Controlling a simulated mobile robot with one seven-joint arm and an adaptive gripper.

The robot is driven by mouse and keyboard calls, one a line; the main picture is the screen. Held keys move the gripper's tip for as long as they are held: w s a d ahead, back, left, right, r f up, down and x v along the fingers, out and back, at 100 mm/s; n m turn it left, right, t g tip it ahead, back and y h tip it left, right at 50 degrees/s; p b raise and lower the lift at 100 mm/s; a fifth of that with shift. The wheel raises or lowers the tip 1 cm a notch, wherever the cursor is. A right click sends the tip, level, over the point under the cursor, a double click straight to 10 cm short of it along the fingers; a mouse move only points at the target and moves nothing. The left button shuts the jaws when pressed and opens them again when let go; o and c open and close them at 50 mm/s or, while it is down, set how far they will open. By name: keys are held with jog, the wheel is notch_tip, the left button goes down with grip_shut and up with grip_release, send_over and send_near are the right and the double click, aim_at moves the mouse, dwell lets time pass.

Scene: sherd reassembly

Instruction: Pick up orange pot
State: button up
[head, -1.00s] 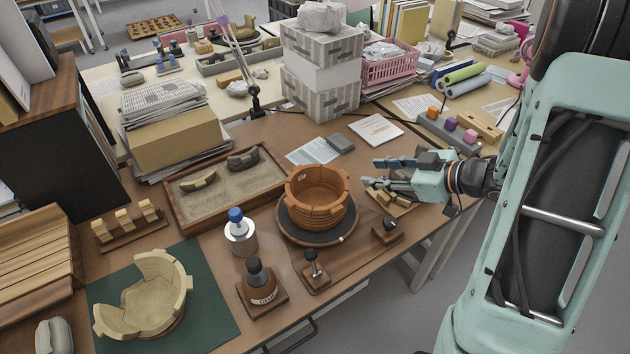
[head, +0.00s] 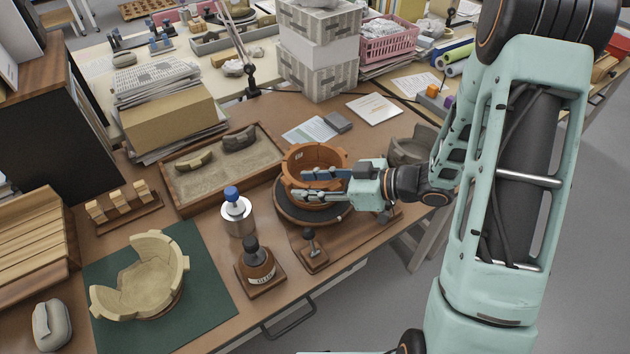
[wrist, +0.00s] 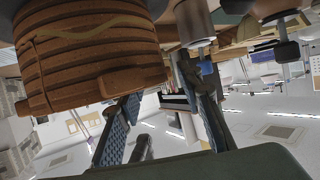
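The orange pot (head: 302,160) stands upright on a dark round turntable (head: 285,205) near the table's right edge. My gripper (head: 305,184) reaches in from the right, and its fingers overlap the pot's near side in the head view, hiding part of its wall. In the wrist view, the ribbed pot (wrist: 90,58) fills the upper left, beside one finger. Contact with the pot cannot be told.
A sand tray (head: 177,200) lies behind left. A beige broken pot (head: 140,280) sits on a green mat (head: 210,318).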

jog(key=shift+w+a+f, duration=0.25)
jog(key=shift+a, duration=0.3)
grip_shut()
